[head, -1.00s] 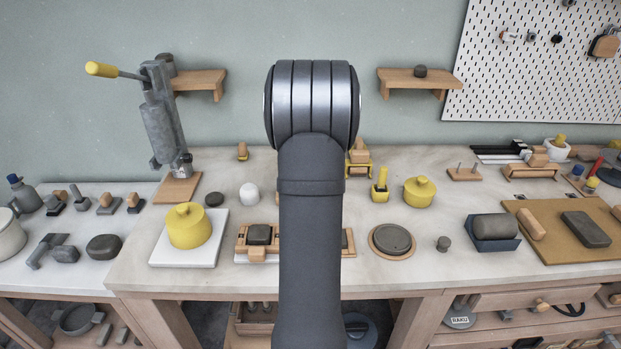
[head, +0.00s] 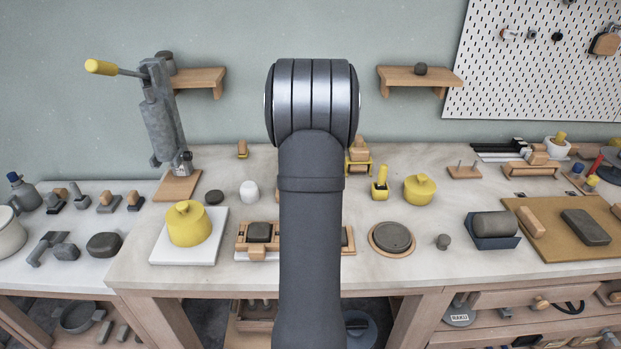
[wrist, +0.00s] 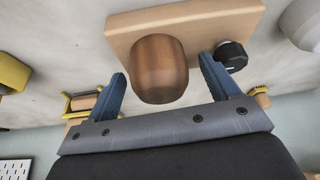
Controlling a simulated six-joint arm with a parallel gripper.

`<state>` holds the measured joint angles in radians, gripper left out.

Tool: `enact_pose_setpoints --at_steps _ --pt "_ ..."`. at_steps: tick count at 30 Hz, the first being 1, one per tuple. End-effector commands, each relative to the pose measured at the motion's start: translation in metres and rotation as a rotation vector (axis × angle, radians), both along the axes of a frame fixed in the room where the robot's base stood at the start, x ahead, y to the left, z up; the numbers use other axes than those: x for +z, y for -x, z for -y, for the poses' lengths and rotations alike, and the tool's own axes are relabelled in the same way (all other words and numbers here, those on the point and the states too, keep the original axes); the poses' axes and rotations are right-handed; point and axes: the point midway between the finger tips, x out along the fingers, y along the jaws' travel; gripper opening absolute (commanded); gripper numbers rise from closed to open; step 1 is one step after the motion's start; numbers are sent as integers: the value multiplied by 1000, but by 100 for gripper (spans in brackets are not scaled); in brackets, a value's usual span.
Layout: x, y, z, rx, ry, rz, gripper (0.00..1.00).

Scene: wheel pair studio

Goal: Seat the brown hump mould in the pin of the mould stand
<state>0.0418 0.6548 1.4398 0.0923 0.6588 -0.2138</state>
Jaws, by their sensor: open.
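The brown hump mould (wrist: 160,68) is a rounded, wood-brown block in the wrist view. It overlaps the edge of a flat pale wooden board (wrist: 215,14), probably the mould stand. No pin shows, and I cannot tell how the mould meets the board. My gripper (wrist: 166,88) is open, its blue fingers on either side of the mould with a visible gap at each side. In the head view my arm hides the mould, that board and the gripper.
A dark round knob (wrist: 231,54) is close behind the right finger in the wrist view. A white dome (head: 249,191) stands left of my arm, and a yellow lidded pot (head: 419,190) and a yellow-based tool (head: 380,187) stand right. A two-pin wooden block (head: 464,172) stands farther right.

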Motion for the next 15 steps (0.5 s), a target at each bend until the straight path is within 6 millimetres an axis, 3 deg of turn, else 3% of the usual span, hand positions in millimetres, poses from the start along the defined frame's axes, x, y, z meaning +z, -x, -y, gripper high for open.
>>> enact_pose_setpoints --at_steps 8,15 --pt "16 6 1 0 0 2 80" --pt "62 25 3 0 0 5 80"
